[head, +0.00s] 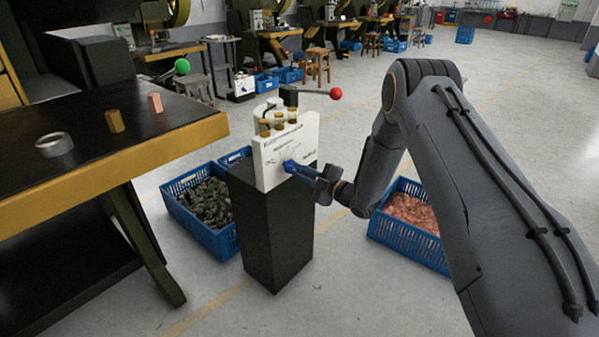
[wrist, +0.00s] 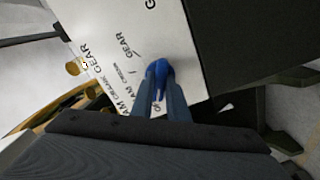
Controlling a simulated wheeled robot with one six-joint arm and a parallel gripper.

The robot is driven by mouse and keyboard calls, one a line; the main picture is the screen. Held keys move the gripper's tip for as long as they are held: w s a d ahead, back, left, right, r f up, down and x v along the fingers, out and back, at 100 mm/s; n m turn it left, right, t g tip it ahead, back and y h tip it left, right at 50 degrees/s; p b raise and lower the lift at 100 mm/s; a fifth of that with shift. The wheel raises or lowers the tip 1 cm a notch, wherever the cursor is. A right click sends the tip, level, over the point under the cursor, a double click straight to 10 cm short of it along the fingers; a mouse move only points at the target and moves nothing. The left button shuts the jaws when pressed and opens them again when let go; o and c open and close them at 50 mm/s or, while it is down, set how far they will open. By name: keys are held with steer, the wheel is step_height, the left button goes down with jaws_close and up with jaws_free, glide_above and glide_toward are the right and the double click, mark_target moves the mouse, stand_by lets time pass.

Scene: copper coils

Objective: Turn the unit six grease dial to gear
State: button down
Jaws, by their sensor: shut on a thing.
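The grease unit is a white panel box (head: 270,158) on a black pedestal (head: 265,225), with brass caps on top and a red-ball lever (head: 335,93). My gripper (head: 291,166) reaches its front face from the right. In the wrist view, my gripper (wrist: 158,86) is shut on the small blue dial (wrist: 158,68) on the white face (wrist: 110,25). Printed words including GEAR, CRANK and CAM surround the dial. The fingers cover much of it, and I cannot tell which word it points at.
A dark bench (head: 90,125) with a metal ring (head: 53,144) and small blocks stands at left. Blue crates flank the pedestal, one with dark parts (head: 205,203), one with copper pieces (head: 412,212). The floor in front is clear.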

steer(key=m+b, duration=0.1)
steer(key=m, duration=0.5)
steer(key=shift+f+m, duration=0.1)
steer(key=shift+m, duration=0.3)
steer(key=m+b, duration=0.1)
steer(key=m, duration=1)
steer(key=shift+s+m, duration=0.1)
steer(key=shift+m, duration=0.3)
steer(key=m, duration=0.4)
steer(key=shift+a+m+b, duration=0.1)
steer(key=shift+m+b, duration=0.2)
steer(key=shift+m, duration=0.1)
steer(key=c, duration=1.7)
jaws_free()
steer(key=shift+a, duration=0.15)
steer(key=shift+d, duration=0.2)
